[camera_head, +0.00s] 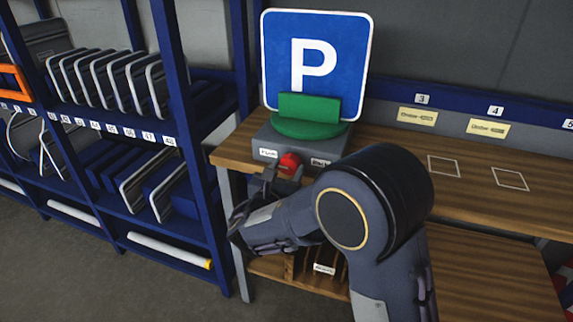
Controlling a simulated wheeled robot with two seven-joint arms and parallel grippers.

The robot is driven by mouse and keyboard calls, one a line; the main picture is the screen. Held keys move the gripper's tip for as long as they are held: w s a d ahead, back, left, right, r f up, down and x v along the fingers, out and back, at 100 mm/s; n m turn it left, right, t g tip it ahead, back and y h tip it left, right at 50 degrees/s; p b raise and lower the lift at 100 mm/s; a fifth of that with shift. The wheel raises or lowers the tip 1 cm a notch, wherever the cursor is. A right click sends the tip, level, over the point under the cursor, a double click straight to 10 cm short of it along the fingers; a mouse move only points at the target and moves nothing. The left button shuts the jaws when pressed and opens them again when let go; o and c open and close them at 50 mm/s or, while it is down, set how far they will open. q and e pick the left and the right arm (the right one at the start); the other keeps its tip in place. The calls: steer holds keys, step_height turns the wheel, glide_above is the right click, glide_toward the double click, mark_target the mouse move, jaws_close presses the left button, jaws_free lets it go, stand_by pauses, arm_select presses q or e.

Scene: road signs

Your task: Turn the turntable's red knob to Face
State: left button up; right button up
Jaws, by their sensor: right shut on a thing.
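The turntable has a grey base (262,142) at the left end of the wooden bench, with a green round plate and green holder (308,108) on top. A blue sign with a white P (347,62) stands upright in the holder and faces me. The red knob (290,162) is on the base's front, between two small white labels (268,153), whose text is too small to read surely. My right gripper (283,174) is at the knob, shut on it; the fingers cover its lower part. My left gripper is not in view.
A blue rack (187,130) with several grey-edged panels stands at the left, close to the bench. The bench top (400,150) is bare to the right, with white outlined squares. Numbered tags and yellow labels (417,117) line the back ledge.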

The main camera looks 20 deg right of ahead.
steer(key=shift+f, duration=0.1)
stand_by(0.4)
steer(key=o, duration=1)
steer(key=v, duration=0.7)
steer(key=shift+s+a, duration=0.25)
steer(key=shift+s, duration=0.1)
